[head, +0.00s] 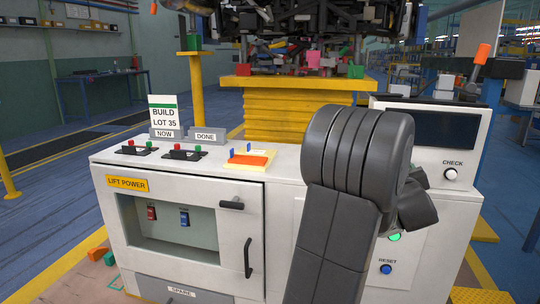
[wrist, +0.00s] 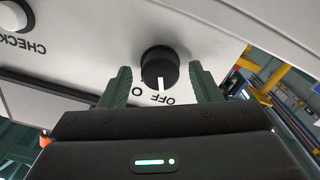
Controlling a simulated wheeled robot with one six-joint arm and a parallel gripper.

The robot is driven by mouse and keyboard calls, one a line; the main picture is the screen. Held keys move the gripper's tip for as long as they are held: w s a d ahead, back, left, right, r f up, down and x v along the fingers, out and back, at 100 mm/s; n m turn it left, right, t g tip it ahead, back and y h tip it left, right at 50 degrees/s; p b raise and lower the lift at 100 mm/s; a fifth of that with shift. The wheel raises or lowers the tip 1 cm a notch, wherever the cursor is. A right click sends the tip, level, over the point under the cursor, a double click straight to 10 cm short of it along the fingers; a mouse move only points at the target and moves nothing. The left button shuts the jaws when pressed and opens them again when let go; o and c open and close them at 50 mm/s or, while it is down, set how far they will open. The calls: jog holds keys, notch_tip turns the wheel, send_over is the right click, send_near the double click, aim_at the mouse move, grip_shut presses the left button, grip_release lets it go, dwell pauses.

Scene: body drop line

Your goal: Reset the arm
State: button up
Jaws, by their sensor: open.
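In the wrist view my gripper (wrist: 161,76) is open, with one green finger on each side of a black rotary knob (wrist: 159,67). Small gaps show between the fingers and the knob; I cannot tell whether either touches it. The knob's white mark points toward the word OFF. In the head view my arm covers part of the console's right side and my fingertips are hidden. A blue button (head: 386,269) under the label RESET shows there, below a lit green button (head: 395,237).
The white console (head: 280,190) carries a display with a white CHECK knob (head: 450,174) at right.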

jog(key=s+a+m+p, duration=0.3)
jog(key=s+m+p, duration=0.3)
jog(key=s, duration=0.7)
jog(key=shift+m+p, duration=0.3)
jog(key=shift+m, duration=0.5)
jog(key=shift+a, duration=0.1)
